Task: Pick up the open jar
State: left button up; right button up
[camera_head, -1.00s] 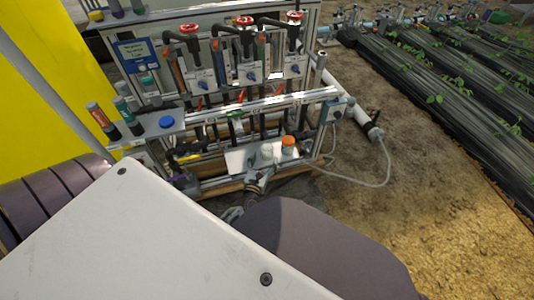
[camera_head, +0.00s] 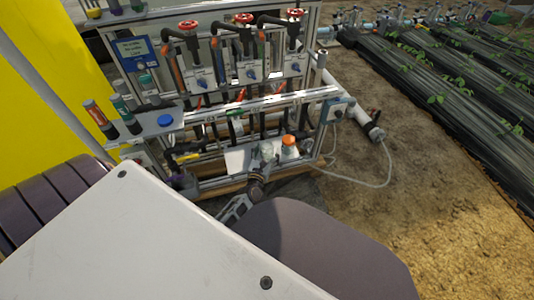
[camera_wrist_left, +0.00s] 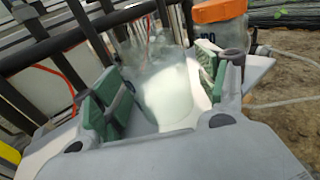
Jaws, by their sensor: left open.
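The open jar, clear with a pale whitish inside, shows in the left wrist view (camera_wrist_left: 165,88) between the two green-padded fingers of my left gripper (camera_wrist_left: 155,92). The fingers are spread, with a visible gap on the left side of the jar; I cannot tell whether the right pad touches it. In the head view the jar (camera_head: 266,149) stands on a white panel low on the skid, and my left gripper (camera_head: 262,164) reaches it from the front, partly covering it. My right gripper is not in view.
A jar with an orange lid (camera_head: 289,147) stands just right of the open jar, also close to my right-hand finger in the wrist view (camera_wrist_left: 222,22). Skid rails and pipes rise behind. Bottles and a blue lid (camera_head: 166,121) sit on the shelf at left.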

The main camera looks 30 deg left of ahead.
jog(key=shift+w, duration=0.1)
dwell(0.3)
pick_arm(q)
jog(key=shift+c, duration=0.8)
jog(key=c, duration=0.9)
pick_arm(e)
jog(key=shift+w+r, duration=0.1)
pick_arm(q)
jog(key=shift+r, duration=0.1)
jog(key=shift+r+p, duration=0.4)
jog(key=shift+r, duration=0.25)
jog(key=shift+r+p, duration=2.05)
jog(key=shift+r, duration=2.25)
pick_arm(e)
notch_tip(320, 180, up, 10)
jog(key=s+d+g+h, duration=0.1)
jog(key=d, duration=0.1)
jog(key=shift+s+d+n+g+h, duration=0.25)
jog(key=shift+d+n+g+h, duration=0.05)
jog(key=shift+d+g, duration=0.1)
pick_arm(q)
jog(key=shift+f, duration=0.1)
